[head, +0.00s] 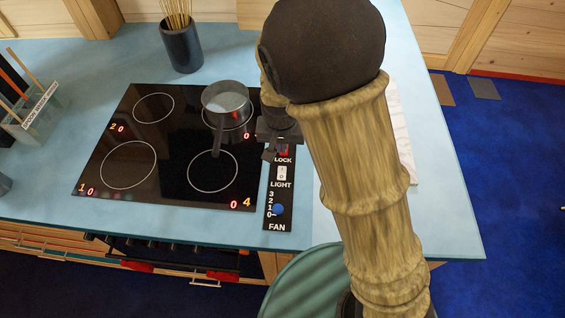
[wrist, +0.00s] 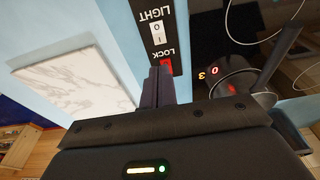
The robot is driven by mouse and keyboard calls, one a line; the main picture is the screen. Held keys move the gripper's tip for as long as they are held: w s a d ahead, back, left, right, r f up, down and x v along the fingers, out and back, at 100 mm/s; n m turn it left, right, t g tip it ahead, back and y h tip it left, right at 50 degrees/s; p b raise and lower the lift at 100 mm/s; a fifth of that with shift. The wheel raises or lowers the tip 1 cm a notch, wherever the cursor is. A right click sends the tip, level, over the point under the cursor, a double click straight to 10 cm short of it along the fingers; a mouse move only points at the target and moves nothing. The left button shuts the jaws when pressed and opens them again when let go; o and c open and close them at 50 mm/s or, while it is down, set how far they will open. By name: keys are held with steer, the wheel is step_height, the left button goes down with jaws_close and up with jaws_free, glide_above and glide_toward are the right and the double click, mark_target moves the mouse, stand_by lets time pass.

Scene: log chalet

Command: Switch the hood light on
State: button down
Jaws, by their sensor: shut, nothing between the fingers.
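The control strip (head: 271,226) lies along the right side of the cooktop, with LOCK, LIGHT and FAN labels from back to front. The white light switch (head: 282,173) is marked with 0 and 1; it also shows in the wrist view (wrist: 157,34). Which way it is tipped I cannot tell. The red lock switch (wrist: 167,63) is partly hidden by my fingers. My gripper (head: 268,154) is shut and empty, its fingertips beside the lock switch and short of the light switch; the wrist view shows the closed fingers (wrist: 157,80). Contact with the strip cannot be told.
A saucepan (head: 226,97) stands on the back right burner of the black cooktop (head: 178,158), close to my gripper, its handle towards the front. A blue fan knob (head: 278,209) sits in front of the light switch. A white marble board (wrist: 75,75) lies beside the strip.

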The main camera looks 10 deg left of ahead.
mark_target(282, 168)
steer(key=f, duration=0.4)
steer(key=w+f+p, duration=0.1)
steer(key=f, duration=0.3)
steer(key=w+f+p, duration=0.1)
steer(key=f, duration=0.3)
